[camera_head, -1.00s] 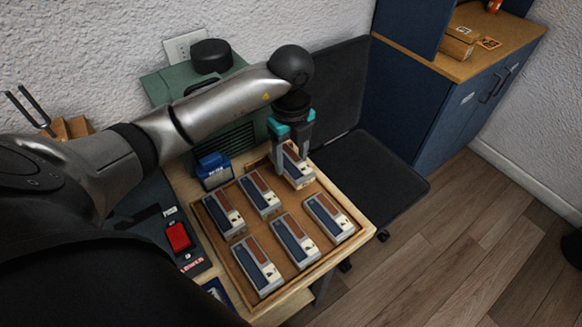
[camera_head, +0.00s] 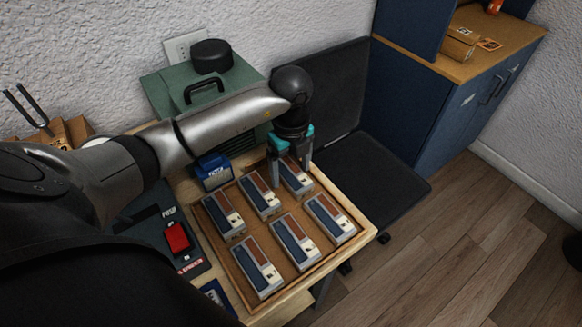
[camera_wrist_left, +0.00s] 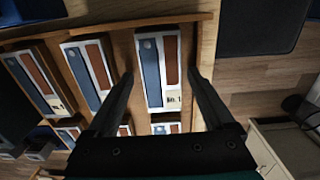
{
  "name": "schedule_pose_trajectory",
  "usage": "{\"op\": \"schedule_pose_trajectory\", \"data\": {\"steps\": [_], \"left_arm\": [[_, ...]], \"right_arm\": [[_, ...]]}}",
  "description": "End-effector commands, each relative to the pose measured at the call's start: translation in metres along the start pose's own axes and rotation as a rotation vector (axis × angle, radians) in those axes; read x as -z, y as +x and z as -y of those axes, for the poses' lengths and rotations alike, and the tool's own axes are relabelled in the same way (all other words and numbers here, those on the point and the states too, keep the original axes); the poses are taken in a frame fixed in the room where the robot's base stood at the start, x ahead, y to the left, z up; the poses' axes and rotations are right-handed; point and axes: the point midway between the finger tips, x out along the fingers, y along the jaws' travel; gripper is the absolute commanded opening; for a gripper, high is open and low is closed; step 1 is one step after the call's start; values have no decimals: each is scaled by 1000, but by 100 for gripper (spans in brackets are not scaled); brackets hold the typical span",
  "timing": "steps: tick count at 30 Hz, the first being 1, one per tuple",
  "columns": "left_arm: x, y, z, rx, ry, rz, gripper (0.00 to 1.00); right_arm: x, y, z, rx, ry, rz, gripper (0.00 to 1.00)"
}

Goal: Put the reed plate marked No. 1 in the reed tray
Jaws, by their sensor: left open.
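The reed plate marked No. 1 (camera_wrist_left: 160,70) lies in the reed tray (camera_head: 321,267), in the far right slot of the head view (camera_head: 299,180). It has a pale frame with a blue and a brown strip; its label shows in the wrist view. My left gripper (camera_head: 291,177) is open, with its fingers on either side of this plate. In the wrist view the fingers (camera_wrist_left: 160,74) stand apart from the plate's sides, with gaps showing. Several similar plates, such as the near left one (camera_head: 258,267), fill the other slots. My right gripper is not in view.
A blue box (camera_head: 213,171) stands just behind the tray's left corner. A green case (camera_head: 190,90) with a black handle is at the back. A device with a red switch (camera_head: 177,238) lies left of the tray. A dark chair (camera_head: 375,185) stands to the right.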

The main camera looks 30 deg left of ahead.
Motion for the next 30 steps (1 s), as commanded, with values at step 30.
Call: {"op": "schedule_pose_trajectory", "data": {"steps": [30], "left_arm": [[0,-124,1,4,0,0,92]], "right_arm": [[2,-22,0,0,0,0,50]]}}
